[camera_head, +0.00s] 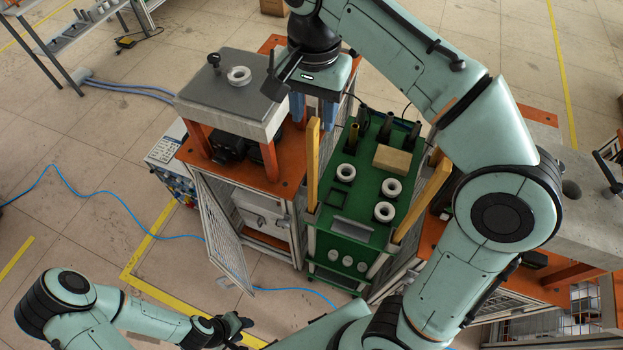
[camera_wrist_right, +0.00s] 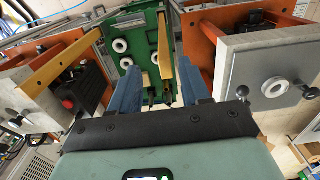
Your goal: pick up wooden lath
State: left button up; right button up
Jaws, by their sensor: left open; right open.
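Two long yellow wooden laths stand upright at the sides of the green cart: a left lath (camera_head: 312,175) and a right lath (camera_head: 422,201). My right gripper (camera_head: 313,112) is open, with its blue fingers pointing down at the top of the left lath. In the right wrist view a lath (camera_wrist_right: 167,58) appears in line with the gap between the open fingers (camera_wrist_right: 159,88); I cannot tell whether its end is between them. The other lath (camera_wrist_right: 62,60) shows at the left there. My left gripper (camera_head: 238,324) is open and empty, low over the floor.
The green cart (camera_head: 352,228) carries white rings, a wooden block (camera_head: 392,160) and dark cylinders. An orange table with a grey-topped machine (camera_head: 225,92) stands left of it, and another grey machine (camera_head: 572,215) stands right. A mesh door (camera_head: 225,235) hangs open at the left.

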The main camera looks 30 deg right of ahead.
aim_at(312, 125)
notch_tip(312, 125, down, 3)
jog(key=shift+s+r, duration=0.1)
jog(key=shift+w+f+b, duration=0.35)
jog(key=shift+w+f, duration=0.1)
jog(key=shift+f, duration=0.05)
jog(key=f, duration=0.2)
jog(key=f+b, duration=0.1)
jog(key=f, duration=0.1)
jog(key=shift+w+d+f, duration=0.15)
jog(key=shift+d+f, duration=0.05)
jog(key=shift+f, duration=0.1)
pick_arm(q)
jog(key=s+f, duration=0.2)
jog(key=shift+f, duration=0.35)
pick_arm(e)
grip_shut()
